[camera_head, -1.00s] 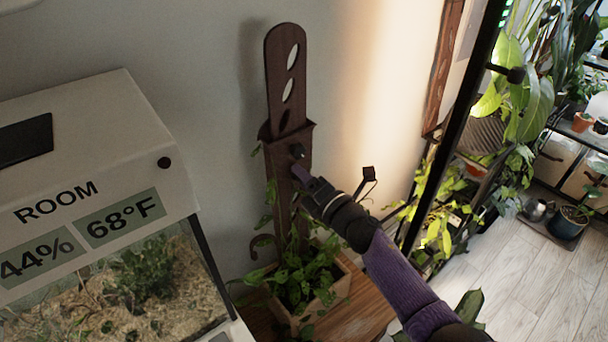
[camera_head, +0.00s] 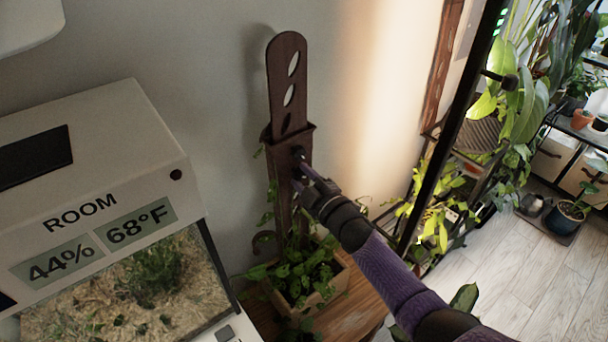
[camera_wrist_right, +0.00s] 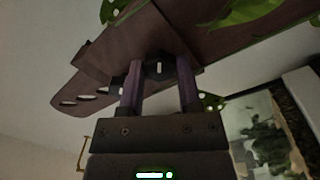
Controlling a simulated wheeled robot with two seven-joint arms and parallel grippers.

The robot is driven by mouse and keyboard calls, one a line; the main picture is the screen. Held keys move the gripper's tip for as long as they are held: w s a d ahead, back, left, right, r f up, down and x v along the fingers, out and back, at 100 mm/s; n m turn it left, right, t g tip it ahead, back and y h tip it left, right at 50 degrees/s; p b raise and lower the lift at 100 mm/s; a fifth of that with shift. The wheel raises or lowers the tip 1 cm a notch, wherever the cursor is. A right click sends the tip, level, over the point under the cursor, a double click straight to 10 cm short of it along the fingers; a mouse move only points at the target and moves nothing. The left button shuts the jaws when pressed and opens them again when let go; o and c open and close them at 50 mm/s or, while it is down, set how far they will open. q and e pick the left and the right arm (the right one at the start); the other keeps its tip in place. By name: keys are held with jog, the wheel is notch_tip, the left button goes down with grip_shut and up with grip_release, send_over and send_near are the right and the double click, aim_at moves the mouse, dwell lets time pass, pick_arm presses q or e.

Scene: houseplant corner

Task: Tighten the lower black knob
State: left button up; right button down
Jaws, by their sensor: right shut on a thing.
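A dark brown wooden plant support (camera_head: 286,85) with oval slots stands upright against the wall. A small black knob (camera_head: 299,152) is on the front of its wider sleeve. My right gripper (camera_head: 304,167) reaches in from the lower right and is shut on this knob. In the right wrist view its two purple fingers (camera_wrist_right: 159,85) stand on either side of the black knob (camera_wrist_right: 158,67), close to the wood. The fingers partly hide the knob in the head view. I cannot make out a second knob on the support. My left gripper is not in view.
A planter box (camera_head: 338,283) with a leafy vine stands below on a wooden surface (camera_head: 350,318). A terrarium (camera_head: 150,130) with a ROOM display is at left. A dark-framed plant shelf (camera_head: 440,150) stands right of my arm.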

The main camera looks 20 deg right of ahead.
jog(key=shift+m+p, duration=0.5)
jog(key=shift+m, duration=1.4)
jog(key=shift+c, duration=1.5)
grip_release()
jog(key=shift+s+d+p, duration=0.1)
jog(key=shift+s+p, duration=0.2)
jog(key=p+v, duration=0.3)
jog(key=v, duration=0.6)
jog(key=shift+s, duration=0.2)
